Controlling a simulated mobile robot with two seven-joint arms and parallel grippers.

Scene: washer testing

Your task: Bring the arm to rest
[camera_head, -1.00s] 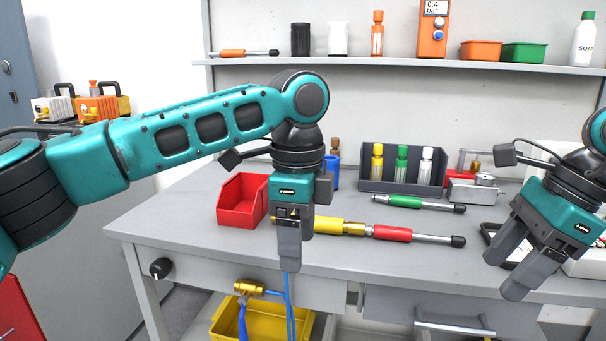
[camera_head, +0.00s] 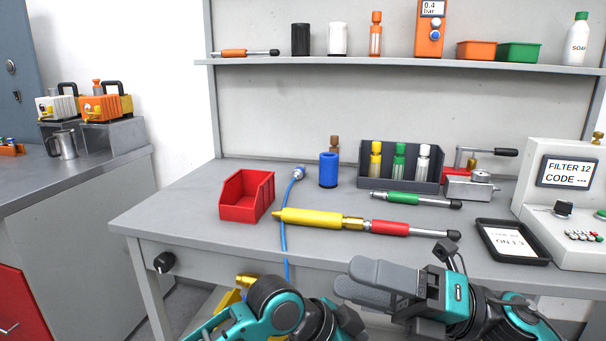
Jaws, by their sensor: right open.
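My right gripper (camera_head: 347,278) is low in the head view, in front of the table's front edge. Its two grey fingers point left; it is open and holds nothing that I can see. My left arm (camera_head: 262,315) is folded low at the bottom edge, left of the right gripper. Its joint and dark wrist part show, but its gripper fingers are out of view or hidden.
The grey table (camera_head: 190,225) holds a red bin (camera_head: 246,196), a yellow-handled tool (camera_head: 310,218), a red-handled tool (camera_head: 390,228), a green-handled tool (camera_head: 395,198), a dark rack (camera_head: 372,182), a tablet (camera_head: 511,241) and a filter tester (camera_head: 560,210).

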